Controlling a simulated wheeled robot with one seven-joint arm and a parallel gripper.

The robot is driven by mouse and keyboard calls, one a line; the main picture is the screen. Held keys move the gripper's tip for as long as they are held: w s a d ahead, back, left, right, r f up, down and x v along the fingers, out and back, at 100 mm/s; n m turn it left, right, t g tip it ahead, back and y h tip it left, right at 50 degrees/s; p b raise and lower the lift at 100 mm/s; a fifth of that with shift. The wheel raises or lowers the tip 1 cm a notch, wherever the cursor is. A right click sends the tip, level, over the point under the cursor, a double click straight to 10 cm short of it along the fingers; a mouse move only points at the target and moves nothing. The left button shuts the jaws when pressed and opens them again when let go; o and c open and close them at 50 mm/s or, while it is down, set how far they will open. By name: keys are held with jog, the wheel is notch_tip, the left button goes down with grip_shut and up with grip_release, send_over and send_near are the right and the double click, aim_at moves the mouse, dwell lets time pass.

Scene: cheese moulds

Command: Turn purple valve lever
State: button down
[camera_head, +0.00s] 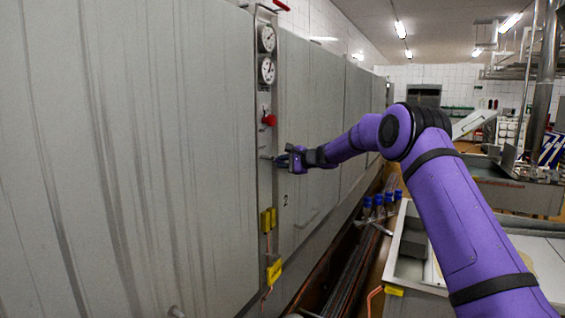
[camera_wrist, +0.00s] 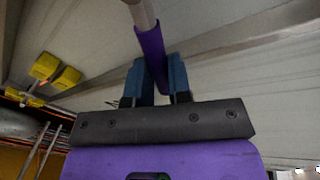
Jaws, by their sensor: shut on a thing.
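The purple valve lever (camera_wrist: 150,42) shows in the wrist view as a purple grip on a pale metal rod (camera_wrist: 141,13). My gripper (camera_wrist: 158,68) has its two blue fingers on either side of the purple grip, shut on it. In the head view my gripper (camera_head: 284,160) is at the narrow control strip of the grey wall, below the red knob. There the lever is small and mostly hidden by my gripper, so its exact angle cannot be told.
The control strip carries two round gauges (camera_head: 267,54), a red knob (camera_head: 269,120) and yellow tags (camera_head: 274,271). The large grey panel (camera_head: 130,160) fills the left. Blue-capped bottles (camera_head: 378,202) and a metal basin (camera_head: 404,262) stand at the right, below my arm.

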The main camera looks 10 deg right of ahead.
jog(key=shift+f+m, duration=0.15)
jog(key=shift+m, duration=0.15)
jog(key=c, duration=1.1)
grip_release()
jog(key=shift+o, duration=0.2)
jog(key=v, duration=1)
jog(key=shift+d, duration=0.25)
jog(key=shift+s, duration=0.15)
